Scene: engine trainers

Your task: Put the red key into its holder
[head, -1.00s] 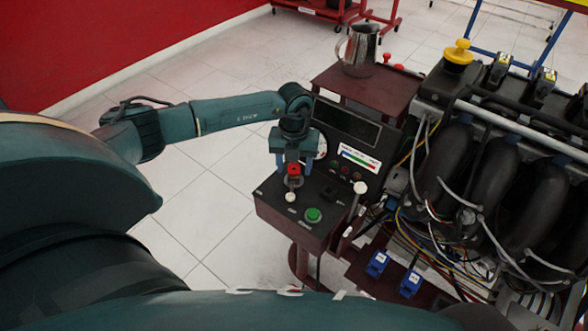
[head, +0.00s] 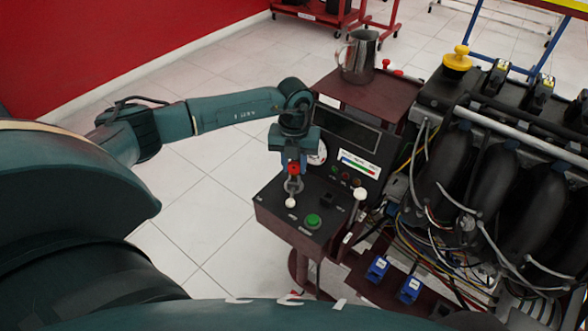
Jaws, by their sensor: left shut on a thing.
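The red key (head: 294,169) is a small red piece above the dark control panel (head: 275,205). My left gripper (head: 293,163) points down over the panel and is shut on the red key. Below the key on the panel is a grey round part (head: 292,185), which may be the key's holder. I cannot tell whether the key touches it or is apart from it. My right gripper is not in view.
On the panel are a green button (head: 313,220), a small white knob (head: 291,203) and a white-topped lever (head: 360,194). A metal jug (head: 358,57) stands on the shelf above. The engine (head: 480,170) with loose cables fills the right side.

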